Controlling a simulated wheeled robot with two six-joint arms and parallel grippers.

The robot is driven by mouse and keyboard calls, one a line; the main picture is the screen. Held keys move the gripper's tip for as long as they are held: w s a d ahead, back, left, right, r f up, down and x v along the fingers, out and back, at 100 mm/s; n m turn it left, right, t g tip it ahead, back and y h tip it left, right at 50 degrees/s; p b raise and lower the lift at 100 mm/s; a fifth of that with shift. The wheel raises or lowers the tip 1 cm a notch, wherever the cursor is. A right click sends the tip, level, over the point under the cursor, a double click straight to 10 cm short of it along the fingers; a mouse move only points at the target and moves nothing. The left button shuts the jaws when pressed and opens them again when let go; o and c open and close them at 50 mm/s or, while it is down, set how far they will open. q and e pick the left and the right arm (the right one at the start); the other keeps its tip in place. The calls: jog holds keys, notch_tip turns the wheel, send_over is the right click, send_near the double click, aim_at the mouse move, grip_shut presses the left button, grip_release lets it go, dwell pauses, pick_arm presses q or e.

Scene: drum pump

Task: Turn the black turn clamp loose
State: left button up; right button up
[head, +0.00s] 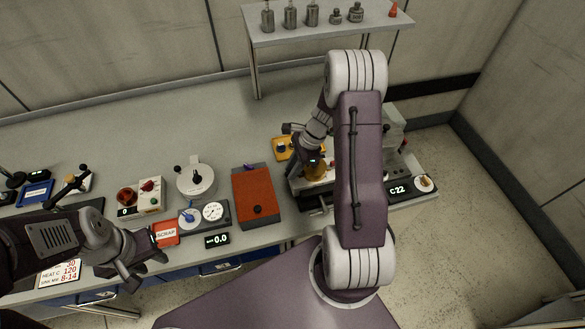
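My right gripper (312,166) points down over the machine (410,182) at the bench's right end. It is small and dark here, partly covered by my own wrist and forearm, so I cannot tell whether it is open or holds anything. A brass-coloured part (316,173) shows just below it. I cannot make out the black turn clamp for sure; my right arm covers much of the machine. My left gripper (146,268) is open and empty at the bench's front edge, near the red scrap sign (166,233), well away from the machine.
A shelf (330,22) stands at the back. The bench's rear is clear.

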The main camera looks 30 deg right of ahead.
grip_shut()
jog(key=shift+r+n, duration=0.1)
jog(key=shift+n, duration=0.2)
jog(key=shift+w+n+g+p, duration=0.1)
jog(key=shift+n+g+p, duration=0.2)
jog(key=shift+n+p, duration=0.25)
jog(key=n+g, duration=0.1)
jog(key=n, duration=0.1)
jog(key=shift+n+p, duration=0.35)
jog(key=n+g, duration=0.1)
jog(key=n, duration=0.1)
jog(key=shift+n, duration=0.4)
jog(key=n+g, duration=0.1)
jog(key=n, duration=0.1)
jog(key=n+g+h, duration=0.1)
jog(key=n, duration=0.2)
jog(key=shift+w+a, duration=0.1)
jog(key=n+h, duration=0.1)
jog(key=n, duration=0.1)
jog(key=n+h, duration=0.1)
jog(key=n, duration=0.2)
jog(key=shift+n+g, duration=0.3)
jog(key=shift+g, duration=0.1)
